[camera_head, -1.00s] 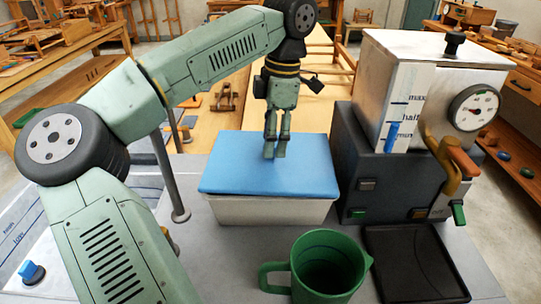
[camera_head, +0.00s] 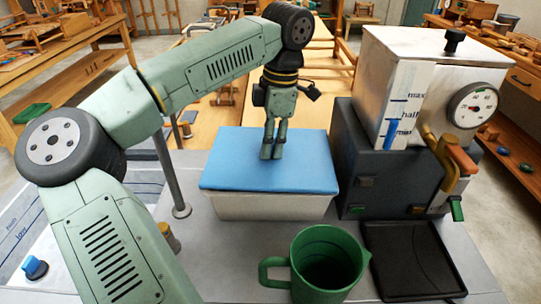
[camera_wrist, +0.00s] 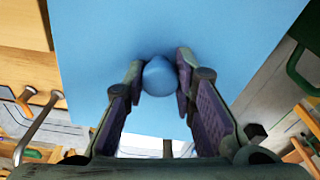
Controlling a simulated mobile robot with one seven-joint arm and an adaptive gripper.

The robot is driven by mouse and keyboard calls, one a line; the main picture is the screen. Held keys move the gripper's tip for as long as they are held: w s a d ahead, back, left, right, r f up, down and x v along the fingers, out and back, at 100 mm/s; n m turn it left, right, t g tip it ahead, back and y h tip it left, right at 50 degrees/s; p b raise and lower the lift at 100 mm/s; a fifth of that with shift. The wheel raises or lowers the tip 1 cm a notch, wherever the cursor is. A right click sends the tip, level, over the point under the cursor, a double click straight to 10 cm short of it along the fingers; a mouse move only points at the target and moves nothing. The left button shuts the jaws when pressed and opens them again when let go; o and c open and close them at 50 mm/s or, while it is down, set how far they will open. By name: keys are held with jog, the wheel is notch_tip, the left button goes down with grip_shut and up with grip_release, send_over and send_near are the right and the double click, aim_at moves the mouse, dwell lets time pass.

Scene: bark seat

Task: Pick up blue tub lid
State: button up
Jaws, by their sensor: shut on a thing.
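The blue tub lid (camera_head: 240,172) lies flat on top of the white tub (camera_head: 270,207), seen in the head view in the middle of the grey bench. In the wrist view the lid (camera_wrist: 215,40) fills most of the upper picture, with a round blue knob (camera_wrist: 160,77) on it. My gripper (camera_head: 272,152) points down over the lid. In the wrist view my gripper (camera_wrist: 159,85) has one finger on each side of the knob and is shut on it. The knob is hidden by the fingers in the head view.
A green jug (camera_head: 328,262) stands in front of the tub. A black tray (camera_head: 410,260) lies at front right. A metal tank (camera_head: 400,90) with a dial and lever stands close on the right. A metal post (camera_head: 168,170) rises at left.

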grip_shut()
notch_tip(320, 180, up, 9)
jog(key=shift+r+b, duration=0.1)
jog(key=shift+b, duration=0.55)
jog(key=shift+f+n+p, duration=0.3)
jog(key=shift+f+p, duration=0.4)
jog(key=shift+f, duration=1.3)
jog(key=shift+f+b, duration=1.3)
jog(key=shift+f, duration=1.15)
jog(key=shift+f, duration=0.6)
jog(key=o, duration=0.9)
grip_release()
jog(key=shift+c, duration=0.2)
